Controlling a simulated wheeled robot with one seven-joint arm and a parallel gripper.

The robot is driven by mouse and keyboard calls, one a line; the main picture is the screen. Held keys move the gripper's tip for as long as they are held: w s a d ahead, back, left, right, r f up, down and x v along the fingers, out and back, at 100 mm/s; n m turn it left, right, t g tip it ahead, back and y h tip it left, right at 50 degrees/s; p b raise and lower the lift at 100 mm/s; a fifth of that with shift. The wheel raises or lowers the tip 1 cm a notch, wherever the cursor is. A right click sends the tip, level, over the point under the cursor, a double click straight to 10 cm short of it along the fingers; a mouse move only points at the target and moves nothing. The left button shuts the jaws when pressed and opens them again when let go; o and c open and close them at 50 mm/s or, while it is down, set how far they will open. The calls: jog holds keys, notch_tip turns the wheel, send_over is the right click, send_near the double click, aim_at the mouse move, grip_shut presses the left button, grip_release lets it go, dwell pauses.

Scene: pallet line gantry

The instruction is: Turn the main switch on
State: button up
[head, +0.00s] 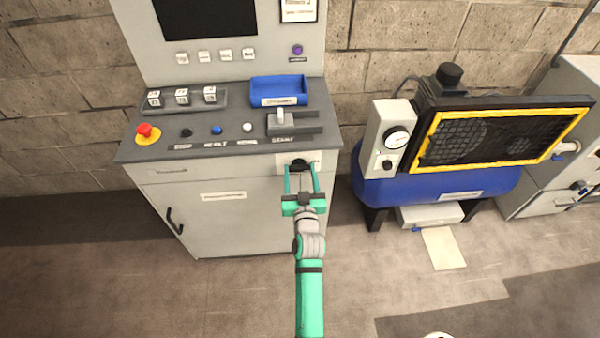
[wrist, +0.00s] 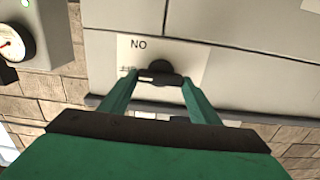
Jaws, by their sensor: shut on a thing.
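The main switch is a black rotary knob (head: 299,163) on a white label plate (head: 283,158) at the upper right of the grey cabinet's front. My gripper (head: 301,169) reaches it from the front, with its green fingers on either side. In the wrist view the knob (wrist: 160,67) has a dark bar lying level between the two fingertips (wrist: 159,80), and the gripper is shut on it. Lettering that looks like "NO" shows on the plate (wrist: 193,50), left of the knob; smaller print below it is partly hidden by a finger.
Above the switch, the console top (head: 240,140) holds a red emergency button (head: 145,131), small buttons, a grey lever (head: 282,120) and a blue tray (head: 278,90). A blue compressor (head: 440,187) with a gauge stands close on the right. The floor (head: 190,295) in front is clear.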

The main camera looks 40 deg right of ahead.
jog(key=m, duration=0.4)
jog(key=shift+f+m, duration=0.1)
jog(key=shift+m, duration=0.3)
jog(key=m, duration=0.4)
jog(key=shift+s+d+m, duration=0.1)
jog(key=shift+m, duration=0.2)
jog(key=m, duration=0.4)
jog(key=shift+f, duration=0.15)
jog(key=shift+m, duration=2.2)
jog(key=shift+f, duration=0.1)
jog(key=o, duration=1)
jog(key=shift+o, duration=0.2)
